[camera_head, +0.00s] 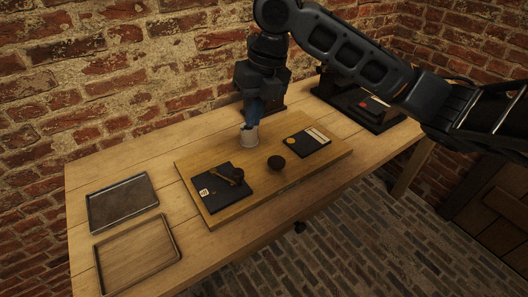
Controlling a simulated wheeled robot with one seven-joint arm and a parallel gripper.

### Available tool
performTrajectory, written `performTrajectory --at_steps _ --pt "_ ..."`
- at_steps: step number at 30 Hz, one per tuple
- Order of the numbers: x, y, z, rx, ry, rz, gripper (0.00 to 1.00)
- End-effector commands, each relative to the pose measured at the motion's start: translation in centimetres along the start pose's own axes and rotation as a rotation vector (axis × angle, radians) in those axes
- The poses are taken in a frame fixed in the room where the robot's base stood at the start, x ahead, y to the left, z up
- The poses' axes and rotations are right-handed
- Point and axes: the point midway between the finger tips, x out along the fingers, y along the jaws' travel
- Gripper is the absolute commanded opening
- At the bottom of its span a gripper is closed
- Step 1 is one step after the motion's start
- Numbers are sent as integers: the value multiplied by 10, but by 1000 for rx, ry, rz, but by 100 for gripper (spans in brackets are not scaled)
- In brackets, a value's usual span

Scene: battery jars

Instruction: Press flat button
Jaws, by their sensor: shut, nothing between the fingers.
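My gripper (249,126) points down over the back part of a wooden board (237,207). Its fingers are shut and directly at or above a small pale cup-like piece (250,140); I cannot tell whether they touch it. A black panel (312,147) at the board's right bears a flat yellow-orange disc (291,142) and a cream strip. A dark round knob (276,163) stands left of this panel. Another black panel (207,202) at front left carries a brown lever-like piece (233,177) and a white label. I cannot tell for sure which piece is the flat button.
Two shallow trays, one dark (122,202) and one wooden (136,258), lie at the table's left. A black device (352,110) with a red spot stands at back right. A brick wall (110,70) rises behind the table. Bare table lies along the front edge.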

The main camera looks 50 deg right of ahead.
Motion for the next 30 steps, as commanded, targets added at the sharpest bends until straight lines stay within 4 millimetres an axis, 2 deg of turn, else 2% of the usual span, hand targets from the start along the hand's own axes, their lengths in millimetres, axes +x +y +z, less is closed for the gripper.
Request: performTrajectory --at_steps 1,3,6,9,23,26,30 --pt "-4 -18 -1 -19 19 -51 0" --pt "-9 -38 -4 -46 51 -105 0" --pt "-14 -57 -8 -72 84 -157 0" --pt "-18 -67 -10 -87 105 -184 0" --pt "-16 -70 -11 -90 111 -190 0" --pt "-7 -71 -12 -89 111 -190 0" --pt "15 -76 -15 -87 112 -188 0"
